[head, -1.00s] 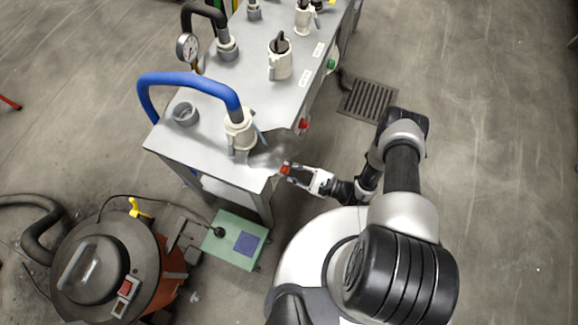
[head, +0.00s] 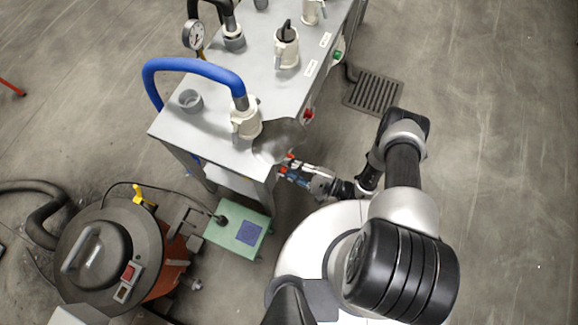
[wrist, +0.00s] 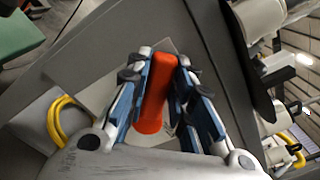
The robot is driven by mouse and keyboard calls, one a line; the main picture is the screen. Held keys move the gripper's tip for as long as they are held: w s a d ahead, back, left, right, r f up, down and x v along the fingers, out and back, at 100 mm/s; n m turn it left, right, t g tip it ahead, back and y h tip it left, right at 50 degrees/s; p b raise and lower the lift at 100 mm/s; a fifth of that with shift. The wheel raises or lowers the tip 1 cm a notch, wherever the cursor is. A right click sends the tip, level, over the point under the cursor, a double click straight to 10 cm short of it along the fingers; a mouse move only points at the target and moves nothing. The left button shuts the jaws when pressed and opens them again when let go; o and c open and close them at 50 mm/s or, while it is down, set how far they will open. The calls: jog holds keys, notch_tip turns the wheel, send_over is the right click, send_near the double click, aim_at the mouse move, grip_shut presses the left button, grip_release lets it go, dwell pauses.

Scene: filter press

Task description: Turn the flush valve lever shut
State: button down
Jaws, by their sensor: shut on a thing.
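The red-orange lever (wrist: 157,92) sits lengthwise between my gripper's blue-sided fingers in the wrist view. My gripper (wrist: 160,72) is shut on it, with a finger along each side. In the head view my gripper (head: 287,168) is at the near right corner of the grey bench, and a small bit of red shows at its tips. The valve body behind the lever is mostly hidden, so I cannot tell the lever's exact angle to the pipe.
The grey bench (head: 195,135) carries a blue hose (head: 195,65) and pale fittings. A red knob (head: 308,115) is on its right side. A green box (head: 237,238) and an orange-bodied drum (head: 175,262) stand on the floor below. A floor drain (head: 373,93) lies right; floor beyond is clear.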

jog(key=shift+f, duration=0.1)
jog(key=c, duration=1.4)
grip_release()
jog(key=v, duration=1.2)
jog(key=shift+w, duration=0.1)
